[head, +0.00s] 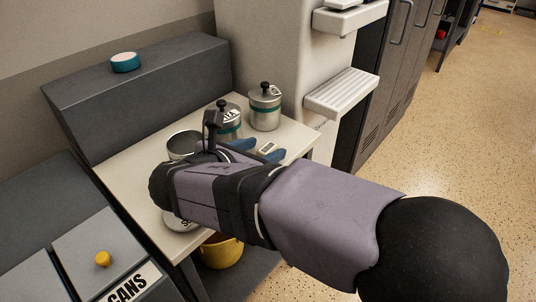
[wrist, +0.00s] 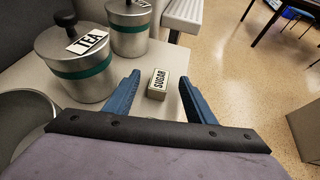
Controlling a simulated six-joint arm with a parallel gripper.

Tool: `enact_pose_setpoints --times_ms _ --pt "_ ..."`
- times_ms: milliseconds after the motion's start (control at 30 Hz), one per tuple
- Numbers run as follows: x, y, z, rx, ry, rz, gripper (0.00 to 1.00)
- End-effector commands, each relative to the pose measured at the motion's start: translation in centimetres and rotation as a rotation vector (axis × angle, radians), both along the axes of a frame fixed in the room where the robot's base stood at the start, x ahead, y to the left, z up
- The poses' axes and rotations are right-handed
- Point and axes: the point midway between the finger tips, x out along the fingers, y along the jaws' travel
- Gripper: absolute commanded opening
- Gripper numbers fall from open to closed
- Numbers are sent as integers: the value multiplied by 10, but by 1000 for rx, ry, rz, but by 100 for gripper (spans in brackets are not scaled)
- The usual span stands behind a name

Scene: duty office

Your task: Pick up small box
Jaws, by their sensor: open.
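My gripper (wrist: 159,78) is open, with one blue finger on each side of the box. A gap shows between the box and each finger in the wrist view. In the head view my gripper (head: 258,149) is over the right part of the small table, and my arm hides part of the tabletop.
A metal canister marked "TEA" (wrist: 80,62) stands left of the gripper, with a second lidded canister (wrist: 128,28) behind it. An open metal pot (head: 183,145) is at the left. A white dispenser with a ribbed ledge (head: 340,93) stands behind the table. A yellow bucket (head: 222,252) is below.

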Motion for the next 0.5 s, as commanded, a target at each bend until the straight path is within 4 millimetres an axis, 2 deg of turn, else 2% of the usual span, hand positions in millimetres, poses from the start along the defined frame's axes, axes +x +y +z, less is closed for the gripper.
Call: enact_pose_setpoints --times_ms 33,200,500 --pt "5 -5 -7 -1 -1 -3 50" --pt "18 -13 -13 0 0 -1 50" --pt "22 -15 -13 0 0 1 50"
